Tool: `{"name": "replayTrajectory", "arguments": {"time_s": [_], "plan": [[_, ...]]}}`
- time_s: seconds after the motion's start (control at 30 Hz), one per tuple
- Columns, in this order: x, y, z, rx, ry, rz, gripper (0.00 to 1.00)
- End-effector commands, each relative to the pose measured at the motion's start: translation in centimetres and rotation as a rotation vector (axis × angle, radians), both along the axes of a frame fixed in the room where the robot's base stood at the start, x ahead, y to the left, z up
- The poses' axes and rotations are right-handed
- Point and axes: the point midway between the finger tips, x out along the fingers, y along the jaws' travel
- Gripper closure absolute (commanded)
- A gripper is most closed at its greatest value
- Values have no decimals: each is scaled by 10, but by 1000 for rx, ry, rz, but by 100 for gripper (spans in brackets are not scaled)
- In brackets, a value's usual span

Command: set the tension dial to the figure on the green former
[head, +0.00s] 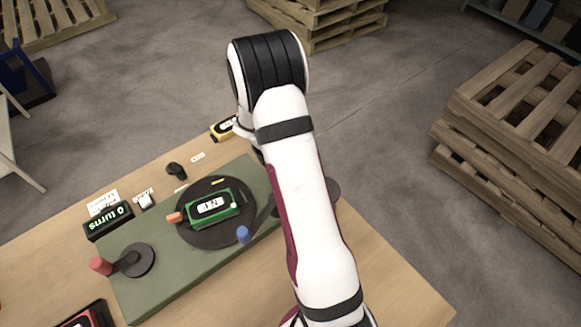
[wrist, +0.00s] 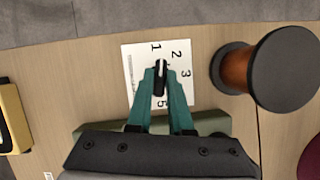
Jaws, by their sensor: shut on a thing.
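The tension dial is a black knob (wrist: 161,77) with a white pointer line, on a white card (wrist: 132,72) in the wrist view. Figures 1, 2, 3 and 5 show around it; my fingers cover part of the card. The pointer's white line points up, near 1 or between 1 and 2. My gripper (wrist: 161,84), with teal fingers, is shut on the knob. In the head view my arm hides the gripper and dial. The green former (head: 213,207) lies on a black round plate (head: 190,234). Its white label appears upside down and its figure is too small to read surely.
A spool with dark flanges (wrist: 285,70) stands close right of the dial. A yellow former (wrist: 14,118) lies to the left. The green base (head: 150,290) bears a red-handled crank (head: 101,265) and a blue knob (head: 243,234). A display (head: 108,221) reads 0 turns.

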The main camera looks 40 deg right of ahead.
Motion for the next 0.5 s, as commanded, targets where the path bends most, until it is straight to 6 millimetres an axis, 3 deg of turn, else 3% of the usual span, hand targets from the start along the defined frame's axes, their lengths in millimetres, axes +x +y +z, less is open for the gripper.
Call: {"name": "replayTrajectory", "arguments": {"time_s": [0.5], "plan": [[3, -1, 0, 0, 1, -485, 100]]}}
